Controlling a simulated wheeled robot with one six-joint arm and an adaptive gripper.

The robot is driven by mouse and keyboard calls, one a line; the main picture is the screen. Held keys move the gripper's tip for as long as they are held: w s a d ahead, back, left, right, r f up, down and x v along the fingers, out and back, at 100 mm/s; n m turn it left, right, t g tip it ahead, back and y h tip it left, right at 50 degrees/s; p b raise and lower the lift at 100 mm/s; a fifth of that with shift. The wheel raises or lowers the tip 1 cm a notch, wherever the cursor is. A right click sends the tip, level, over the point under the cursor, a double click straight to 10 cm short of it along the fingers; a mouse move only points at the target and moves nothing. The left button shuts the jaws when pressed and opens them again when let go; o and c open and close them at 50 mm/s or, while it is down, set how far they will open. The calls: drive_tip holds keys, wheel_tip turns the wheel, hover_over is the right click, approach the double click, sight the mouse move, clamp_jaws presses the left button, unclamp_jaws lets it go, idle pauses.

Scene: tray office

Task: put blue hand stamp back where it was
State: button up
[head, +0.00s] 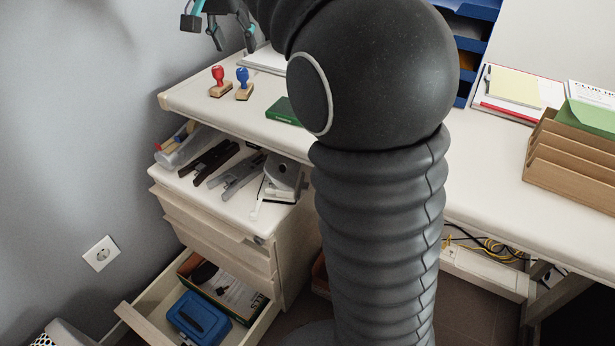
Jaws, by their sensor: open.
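The blue hand stamp (243,84) stands upright on the white desk top, near its left end. It has a blue handle and a wooden base. A red hand stamp (219,82) with a similar base stands just left of it, close beside it. My gripper (220,28) is at the top edge, open and empty, above and apart from the stamps. Its upper part is cut off by the frame.
A green box (284,111) lies on the desk right of the stamps. Below, a drawer cabinet (225,215) carries staplers and a hole punch (283,178). Its open bottom drawer holds a blue cash box (198,317). A brown file sorter (575,165) stands at right. My arm hides the desk's middle.

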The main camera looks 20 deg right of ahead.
drive_tip(key=s+f+n+y, duration=0.1)
drive_tip(key=s+f+n, duration=0.1)
drive_tip(key=s+f, duration=0.4)
drive_tip(key=s+d+f+n+t, duration=0.1)
drive_tip(key=s+f+n, duration=0.2)
drive_tip(key=s, duration=1.1)
drive_tip(key=s+d+f+n+t+y, duration=0.1)
drive_tip(key=s+f+n, duration=0.1)
drive_tip(key=s+f, duration=0.7)
drive_tip(key=shift+s+d+f+y, duration=0.2)
drive_tip(key=shift+s+y, duration=0.1)
drive_tip(key=shift+s, duration=0.55)
